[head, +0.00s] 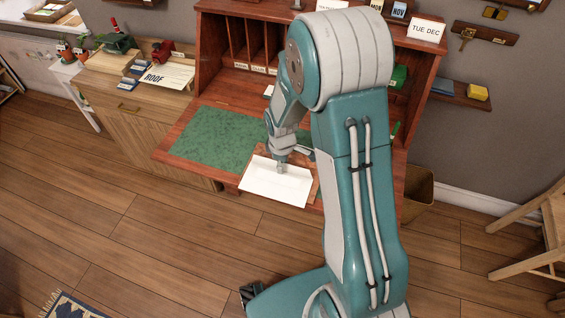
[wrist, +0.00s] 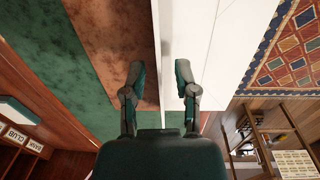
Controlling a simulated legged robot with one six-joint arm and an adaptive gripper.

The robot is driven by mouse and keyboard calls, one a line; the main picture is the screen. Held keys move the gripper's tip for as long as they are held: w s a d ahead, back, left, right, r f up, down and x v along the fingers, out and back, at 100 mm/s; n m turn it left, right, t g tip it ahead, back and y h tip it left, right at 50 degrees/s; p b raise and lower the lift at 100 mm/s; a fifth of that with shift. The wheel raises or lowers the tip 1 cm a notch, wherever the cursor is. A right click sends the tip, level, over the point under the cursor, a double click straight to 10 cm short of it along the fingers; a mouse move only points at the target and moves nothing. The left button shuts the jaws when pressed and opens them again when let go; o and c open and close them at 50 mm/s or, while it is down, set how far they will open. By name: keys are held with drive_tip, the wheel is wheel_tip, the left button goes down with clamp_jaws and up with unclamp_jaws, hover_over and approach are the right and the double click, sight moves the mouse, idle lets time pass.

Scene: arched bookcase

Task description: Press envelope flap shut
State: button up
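A white envelope (head: 262,186) lies at the front edge of the open desk, partly over a brown panel beside the green writing surface. Its front part seems to reach past the desk edge. My gripper (head: 282,170) is low over the envelope's middle, pointing down; whether it touches the paper I cannot tell. In the wrist view the two fingers of my gripper (wrist: 160,66) are apart, with white paper between and to the right of them. The envelope (wrist: 212,40) shows there as a long white sheet with a fold or edge line. How far the flap is raised is unclear.
The green desk surface (head: 215,138) is clear to the left. Upright pigeonholes (head: 250,45) and a "TUE DEC" calendar block (head: 427,30) stand behind. A wooden cabinet (head: 145,100) stands at left, a bin (head: 418,186) and chair (head: 530,235) at right. A patterned rug (wrist: 290,50) lies below.

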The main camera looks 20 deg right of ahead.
clamp_jaws()
drive_tip(key=shift+s+t+h, duration=0.2)
drive_tip(key=shift+t+h, duration=0.2)
drive_tip(key=shift+t, duration=0.1)
drive_tip(key=shift+a, duration=0.1)
idle(0.3)
unclamp_jaws()
